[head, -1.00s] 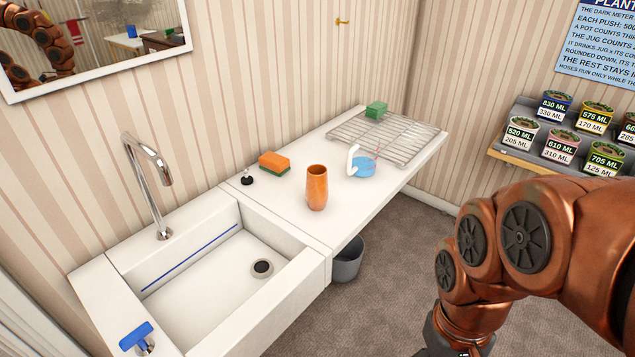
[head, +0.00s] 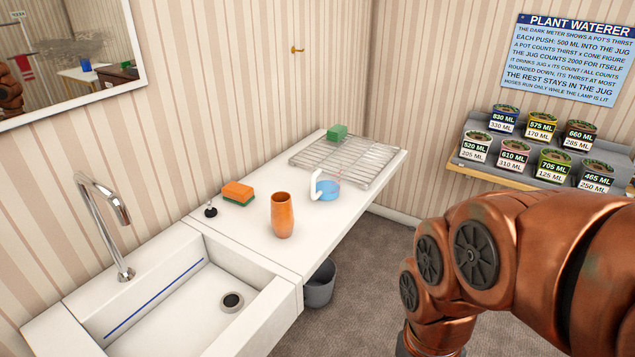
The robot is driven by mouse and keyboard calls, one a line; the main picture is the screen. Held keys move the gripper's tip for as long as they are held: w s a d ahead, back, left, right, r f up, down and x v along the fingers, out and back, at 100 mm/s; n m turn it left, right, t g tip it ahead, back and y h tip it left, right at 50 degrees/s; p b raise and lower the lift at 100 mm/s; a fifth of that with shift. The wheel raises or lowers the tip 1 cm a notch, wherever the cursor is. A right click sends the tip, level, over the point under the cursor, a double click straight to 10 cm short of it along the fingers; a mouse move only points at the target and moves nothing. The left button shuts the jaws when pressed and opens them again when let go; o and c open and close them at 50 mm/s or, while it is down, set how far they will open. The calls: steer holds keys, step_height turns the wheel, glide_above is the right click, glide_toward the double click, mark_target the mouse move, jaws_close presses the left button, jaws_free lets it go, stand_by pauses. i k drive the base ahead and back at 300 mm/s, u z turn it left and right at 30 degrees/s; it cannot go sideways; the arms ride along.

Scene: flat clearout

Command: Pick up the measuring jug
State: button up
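What looks like the measuring jug (head: 328,189) is a small clear vessel with a blue lower part and a white handle on its left side. It stands upright on the white counter (head: 260,248), just in front of the wire rack. My copper-coloured arm fills the lower right of the head view, to the right of the counter and well apart from the jug. My gripper's fingers are below the picture's bottom edge, so whether they are open or shut is hidden.
An orange tumbler (head: 282,215) stands in front of the jug. An orange-green sponge (head: 238,193) and a black stopper (head: 210,210) lie to the left. The wire rack (head: 345,162) bears a green block (head: 337,132). A sink (head: 170,313), grey bin (head: 320,284) and can shelf (head: 520,168) surround the counter.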

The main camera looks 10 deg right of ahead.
mark_target(325, 181)
steer(key=z, duration=1.95)
steer(key=i, duration=1.25)
steer(key=u, duration=4.2)
